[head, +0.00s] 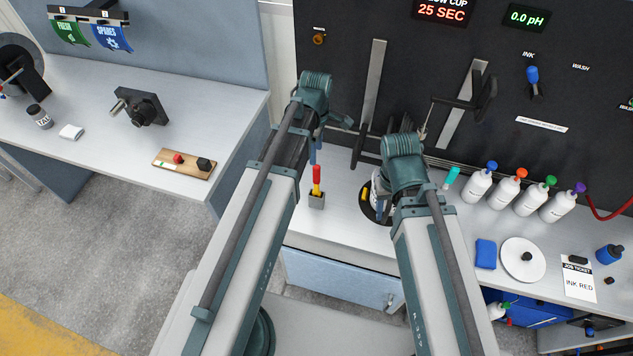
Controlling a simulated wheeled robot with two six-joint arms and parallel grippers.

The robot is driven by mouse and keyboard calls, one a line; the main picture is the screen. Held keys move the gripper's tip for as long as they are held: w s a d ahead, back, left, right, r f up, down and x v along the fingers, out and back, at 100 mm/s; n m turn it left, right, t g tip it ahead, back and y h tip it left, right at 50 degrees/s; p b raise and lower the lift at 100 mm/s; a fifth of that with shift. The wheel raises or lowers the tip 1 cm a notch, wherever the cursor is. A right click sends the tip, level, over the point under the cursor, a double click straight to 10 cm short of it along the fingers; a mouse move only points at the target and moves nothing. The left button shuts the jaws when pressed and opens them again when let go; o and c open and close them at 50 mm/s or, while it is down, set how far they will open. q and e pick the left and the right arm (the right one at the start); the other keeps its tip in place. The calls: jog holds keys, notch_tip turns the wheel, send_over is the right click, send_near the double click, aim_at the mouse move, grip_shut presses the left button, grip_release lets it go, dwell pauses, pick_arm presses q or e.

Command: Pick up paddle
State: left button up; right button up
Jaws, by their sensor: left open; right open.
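A red-and-yellow upright tool (316,180), which looks like the paddle, stands in a small grey holder (316,201) on the white bench between my two arms. My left gripper (314,150) is open, just above and behind the tool's red top in the picture, with no clear contact. My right gripper (381,205) is open and points down by a dark round cup or dish (369,214) to the right of the holder. The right arm hides much of that dish and the fingertips, so I cannot tell whether they touch it.
Several white bottles with coloured caps (518,190) stand on the right. A blue block (485,254), a white disc (523,260) and a job ticket reading INK RED (578,280) lie in front. A side bench (100,110) holds a wooden board (184,164). A dark panel (430,40) rises behind.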

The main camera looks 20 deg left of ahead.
aim_at(317, 178)
pick_arm(q)
jog(key=shift+f+b, duration=4.25)
jog(key=shift+f, duration=0.1)
jog(key=shift+f, duration=0.1)
notch_tip(317, 178, down, 5)
jog(key=b, duration=0.5)
jog(key=shift+d, duration=0.1)
grip_shut()
